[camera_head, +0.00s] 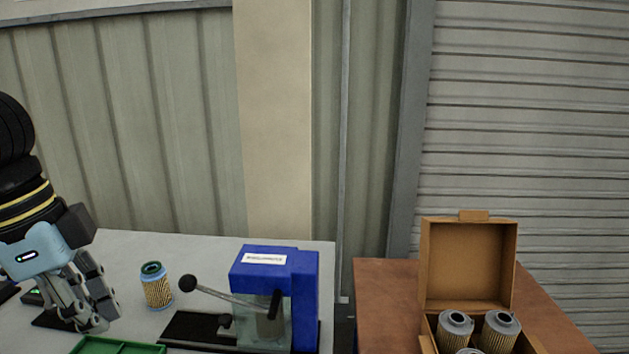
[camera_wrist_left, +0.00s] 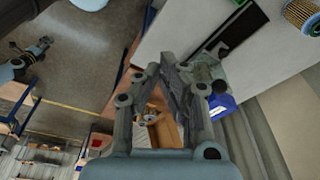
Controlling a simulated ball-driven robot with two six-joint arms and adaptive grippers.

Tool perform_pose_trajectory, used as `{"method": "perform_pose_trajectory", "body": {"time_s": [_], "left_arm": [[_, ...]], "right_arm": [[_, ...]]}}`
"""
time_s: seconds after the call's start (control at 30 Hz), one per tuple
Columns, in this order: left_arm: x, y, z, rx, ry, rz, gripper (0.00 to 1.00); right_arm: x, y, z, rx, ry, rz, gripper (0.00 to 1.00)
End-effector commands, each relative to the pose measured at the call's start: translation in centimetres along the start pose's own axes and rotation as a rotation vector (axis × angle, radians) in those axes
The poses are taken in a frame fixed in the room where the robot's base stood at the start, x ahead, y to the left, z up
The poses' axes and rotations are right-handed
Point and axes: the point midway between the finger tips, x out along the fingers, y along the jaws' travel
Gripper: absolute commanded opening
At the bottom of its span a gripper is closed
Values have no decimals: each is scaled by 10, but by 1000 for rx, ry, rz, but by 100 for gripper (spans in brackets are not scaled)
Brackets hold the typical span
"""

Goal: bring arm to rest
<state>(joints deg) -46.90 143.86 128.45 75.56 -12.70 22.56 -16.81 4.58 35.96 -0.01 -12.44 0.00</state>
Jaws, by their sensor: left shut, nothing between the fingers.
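My left gripper (camera_head: 97,324) hangs at the left of the camera_head view, fingers pointing down, shut and empty. Its fingers also fill the middle of the left wrist view (camera_wrist_left: 170,78). A filter cartridge (camera_head: 156,287) with a blue-green top stands upright on the grey table, right of the gripper and apart from it. It also shows at the top right corner of the left wrist view (camera_wrist_left: 303,14). A small dark gripper-like shape (camera_wrist_left: 38,48) at the upper left of the wrist view looks like my right gripper; its jaws are too small to read.
A blue press (camera_head: 303,300) with a black-knobbed lever stands on the grey table (camera_head: 200,246). A green tray (camera_head: 112,347) lies at the front edge of view. An open cardboard box (camera_head: 468,262) with grey-topped cartridges sits on a brown table (camera_head: 385,285) at right.

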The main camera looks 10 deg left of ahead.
Motion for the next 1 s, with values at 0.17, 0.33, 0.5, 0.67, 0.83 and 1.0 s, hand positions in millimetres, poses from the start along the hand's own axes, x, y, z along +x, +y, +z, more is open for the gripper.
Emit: {"method": "perform_pose_trajectory", "body": {"time_s": [0.17,0.33,0.5,0.67,0.83,1.0], "left_arm": [[1,-1,9,-8,12,-4,0],[3,-1,20,-15,25,-11,0],[7,0,35,-28,47,-26,0],[15,4,52,-48,77,-52,0],[31,12,70,-95,124,-111,0],[50,25,80,-179,161,-195,0]], "right_arm": [[0,0,8,0,-12,-1,40],[0,-1,6,0,-10,-1,40],[0,-1,8,0,-13,-1,40],[0,-1,13,0,-22,-2,40],[0,-1,12,0,-20,-1,40],[0,-1,10,0,-18,-1,40]]}}
